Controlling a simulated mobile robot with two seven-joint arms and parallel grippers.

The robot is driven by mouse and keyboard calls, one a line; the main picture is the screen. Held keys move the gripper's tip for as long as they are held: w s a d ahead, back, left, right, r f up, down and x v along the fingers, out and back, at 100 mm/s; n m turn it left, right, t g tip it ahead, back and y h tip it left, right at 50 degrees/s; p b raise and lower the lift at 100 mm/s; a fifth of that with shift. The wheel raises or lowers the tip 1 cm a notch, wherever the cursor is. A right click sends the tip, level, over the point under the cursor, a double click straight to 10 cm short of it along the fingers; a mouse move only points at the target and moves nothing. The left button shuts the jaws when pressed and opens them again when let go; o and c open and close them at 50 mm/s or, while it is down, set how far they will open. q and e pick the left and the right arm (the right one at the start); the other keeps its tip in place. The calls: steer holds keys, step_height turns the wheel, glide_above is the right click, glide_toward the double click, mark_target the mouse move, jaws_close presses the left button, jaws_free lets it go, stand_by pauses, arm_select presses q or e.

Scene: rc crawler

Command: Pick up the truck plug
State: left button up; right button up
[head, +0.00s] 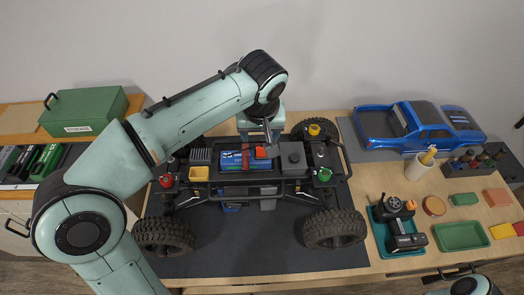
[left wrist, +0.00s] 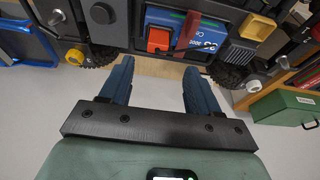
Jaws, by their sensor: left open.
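The truck plug looks to be the orange-red block (head: 261,152) at the end of the blue battery (head: 233,160) on the crawler chassis (head: 215,190). In the left wrist view, the orange plug (left wrist: 158,40) sits beside a red strap on the battery (left wrist: 200,32). My left gripper (head: 268,138) is above the chassis, close to the plug. In the left wrist view its two blue fingers (left wrist: 158,68) are apart with nothing between them, and the plug is just beyond the tips. My right gripper is not in view; only part of my right arm shows at the bottom right corner.
The chassis with big black tires (head: 335,229) stands on a dark mat (head: 260,245). A blue truck body (head: 418,125) lies at the right. A teal tray (head: 380,232) with a controller and a green tray (head: 461,237) are near it. A green storage box (head: 85,110) is at the left.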

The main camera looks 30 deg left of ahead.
mark_target(262, 147)
arm_select(q)
steer(key=shift+w+a+f, duration=0.1)
steer(key=shift+w+f, duration=0.2)
steer(key=shift+f, duration=0.35)
steer(key=x, duration=0.5)
steer(key=shift+s+d+f+b, duration=0.15)
steer(key=shift+s+d+b, duration=0.05)
steer(key=shift+d+b, duration=0.1)
steer(key=c, duration=1.1)
